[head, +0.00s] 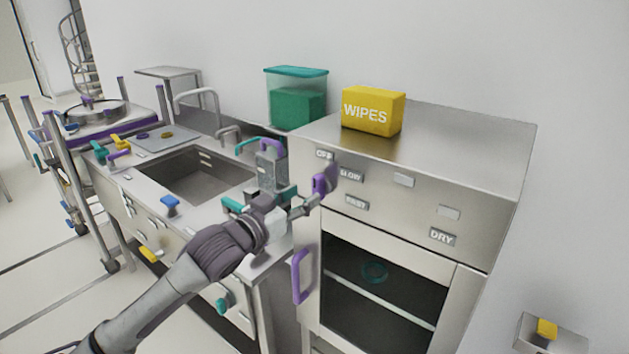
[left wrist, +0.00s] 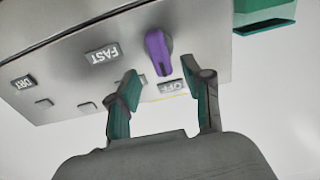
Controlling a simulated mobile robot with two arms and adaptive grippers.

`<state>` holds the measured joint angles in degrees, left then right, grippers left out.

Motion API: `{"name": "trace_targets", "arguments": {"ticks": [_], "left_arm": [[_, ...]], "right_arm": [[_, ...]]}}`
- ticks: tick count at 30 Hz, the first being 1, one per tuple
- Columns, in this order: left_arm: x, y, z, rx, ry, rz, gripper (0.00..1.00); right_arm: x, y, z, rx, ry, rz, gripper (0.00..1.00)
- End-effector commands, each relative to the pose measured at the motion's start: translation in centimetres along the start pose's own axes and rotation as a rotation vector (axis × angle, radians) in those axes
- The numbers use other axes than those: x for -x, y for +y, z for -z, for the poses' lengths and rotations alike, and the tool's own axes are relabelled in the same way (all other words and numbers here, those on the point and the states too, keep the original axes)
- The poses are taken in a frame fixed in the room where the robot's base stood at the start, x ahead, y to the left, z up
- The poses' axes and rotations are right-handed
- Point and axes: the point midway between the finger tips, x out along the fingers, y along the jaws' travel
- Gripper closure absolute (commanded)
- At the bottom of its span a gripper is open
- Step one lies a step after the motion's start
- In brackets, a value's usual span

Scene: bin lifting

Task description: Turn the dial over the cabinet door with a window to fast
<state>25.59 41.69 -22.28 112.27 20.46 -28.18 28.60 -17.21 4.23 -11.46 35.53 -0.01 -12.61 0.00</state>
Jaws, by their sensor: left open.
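The purple dial (head: 325,178) is on the steel panel above the cabinet door with a dark window (head: 375,285). Labels OFF (head: 323,154), SLOW (head: 350,174) and FAST (head: 356,202) are around it. In the left wrist view the dial (left wrist: 158,52) is a long upright knob, its lower end toward the upside-down OFF label (left wrist: 170,87); FAST (left wrist: 103,54) is to its left. My left gripper (head: 306,207) is open in front of the panel, its teal-padded fingers (left wrist: 163,76) apart, with the dial beyond the gap between them. My right gripper is out of view.
A DRY label (head: 442,236) is further right. A purple door handle (head: 301,275) sticks out below my gripper. A sink (head: 195,176) is at left.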

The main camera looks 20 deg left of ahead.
Motion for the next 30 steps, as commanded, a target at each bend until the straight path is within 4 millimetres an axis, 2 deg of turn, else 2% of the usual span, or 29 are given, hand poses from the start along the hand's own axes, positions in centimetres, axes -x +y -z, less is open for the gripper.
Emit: {"name": "trace_targets", "arguments": {"ticks": [3, 9, 20, 30], "left_arm": [[-2.3, 0.0, 0.3, 0.001, 0.000, 0.001, 0.50], [-4.5, -0.1, 0.1, 0.001, 0.000, 0.001, 0.50], [-5.1, 0.0, -0.1, -0.001, 0.000, 0.001, 0.50], [-5.1, -0.1, -0.1, -0.001, 0.000, 0.001, 1.00]], "right_arm": [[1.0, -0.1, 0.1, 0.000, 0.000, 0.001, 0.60], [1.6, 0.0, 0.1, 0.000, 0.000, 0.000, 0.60], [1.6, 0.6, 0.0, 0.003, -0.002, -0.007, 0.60], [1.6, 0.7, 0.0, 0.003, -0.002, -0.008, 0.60]]}}
